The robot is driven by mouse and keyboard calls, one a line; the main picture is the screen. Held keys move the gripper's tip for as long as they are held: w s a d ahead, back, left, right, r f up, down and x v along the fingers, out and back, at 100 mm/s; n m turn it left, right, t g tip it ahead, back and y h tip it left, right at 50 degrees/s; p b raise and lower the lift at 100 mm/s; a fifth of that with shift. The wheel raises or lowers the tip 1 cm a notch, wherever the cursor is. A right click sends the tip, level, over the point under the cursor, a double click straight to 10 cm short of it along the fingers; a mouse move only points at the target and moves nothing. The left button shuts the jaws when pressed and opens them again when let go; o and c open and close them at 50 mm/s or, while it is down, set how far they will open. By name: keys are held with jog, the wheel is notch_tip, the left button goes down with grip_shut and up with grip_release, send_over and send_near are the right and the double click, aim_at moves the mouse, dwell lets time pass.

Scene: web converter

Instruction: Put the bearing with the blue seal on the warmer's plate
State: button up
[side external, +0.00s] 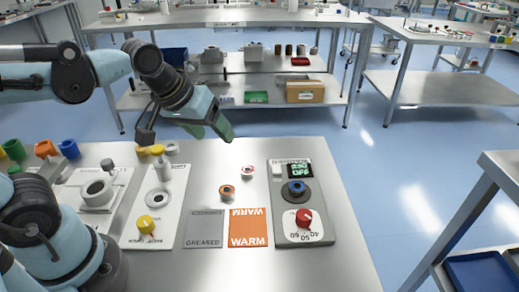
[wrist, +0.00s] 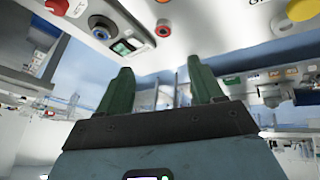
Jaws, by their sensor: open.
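The warmer (side external: 306,232) is a grey unit at the right of the bench, with a display reading OFF and a red knob (side external: 304,217). A ring with a blue face, which looks like the blue-sealed bearing (side external: 295,187), sits on the warmer's dark round plate (side external: 286,198). It also shows at the top of the wrist view (wrist: 101,27). My gripper (side external: 215,131) is raised above the back of the bench, left of the warmer, and apart from it. In the wrist view its green fingers (wrist: 160,88) are spread with nothing between them.
A bearing with an orange-brown seal (side external: 227,192) and one with a red seal (side external: 247,171) lie on the bench. An orange WARM mat (side external: 249,228) and a grey GREASED mat (side external: 204,229) lie in front. White fixtures (side external: 129,232) stand left.

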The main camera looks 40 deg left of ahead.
jog(key=s+a+f+m, duration=0.1)
jog(key=m, duration=0.1)
jog(key=s+a+f+m+t, duration=0.1)
jog(key=m, duration=0.1)
jog(key=shift+s+f, duration=0.1)
jog(key=shift+s, duration=0.25)
dwell(0.9)
